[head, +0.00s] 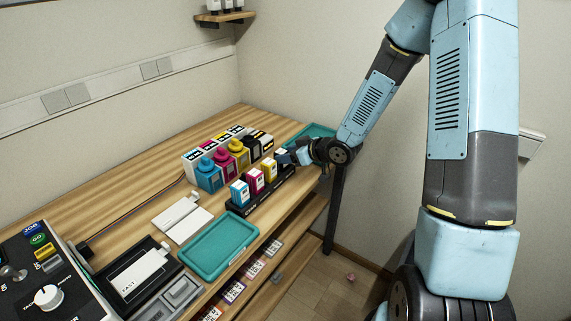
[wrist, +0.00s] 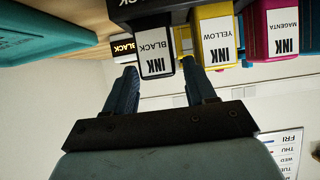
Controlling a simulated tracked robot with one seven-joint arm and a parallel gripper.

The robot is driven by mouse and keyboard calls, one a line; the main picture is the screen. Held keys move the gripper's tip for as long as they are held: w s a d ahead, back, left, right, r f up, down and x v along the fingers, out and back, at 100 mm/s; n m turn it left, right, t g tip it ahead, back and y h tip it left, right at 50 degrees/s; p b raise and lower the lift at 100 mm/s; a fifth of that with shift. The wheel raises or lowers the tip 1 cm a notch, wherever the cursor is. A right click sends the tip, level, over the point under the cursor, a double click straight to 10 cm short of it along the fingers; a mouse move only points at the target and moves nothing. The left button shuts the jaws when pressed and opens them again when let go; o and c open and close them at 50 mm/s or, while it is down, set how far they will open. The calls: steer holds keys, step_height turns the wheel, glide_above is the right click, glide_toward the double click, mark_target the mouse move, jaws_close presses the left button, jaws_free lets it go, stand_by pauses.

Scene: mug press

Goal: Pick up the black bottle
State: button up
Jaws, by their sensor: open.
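The black ink bottle (wrist: 155,52) has a white label reading INK BLACK and stands in a dark rack. It appears upside down in the wrist view. My gripper (wrist: 162,82) is open, with one blue finger on each side of the bottle's lower part in that picture. I cannot tell whether the fingers touch it. In the head view my gripper (head: 290,157) is at the far right end of the row of small ink bottles, and it hides most of the black bottle there.
The yellow ink bottle (wrist: 217,42) stands close beside the black one, with the magenta bottle (wrist: 283,30) beyond. Larger ink containers (head: 238,153) stand behind the rack. A teal tray (head: 217,245) lies in front, and another teal tray (head: 318,131) is behind my gripper.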

steer(key=shift+x, duration=2.65)
steer(key=shift+w, duration=0.1)
steer(key=c, duration=0.8)
steer(key=shift+r, duration=0.15)
steer(key=shift+c, duration=0.2)
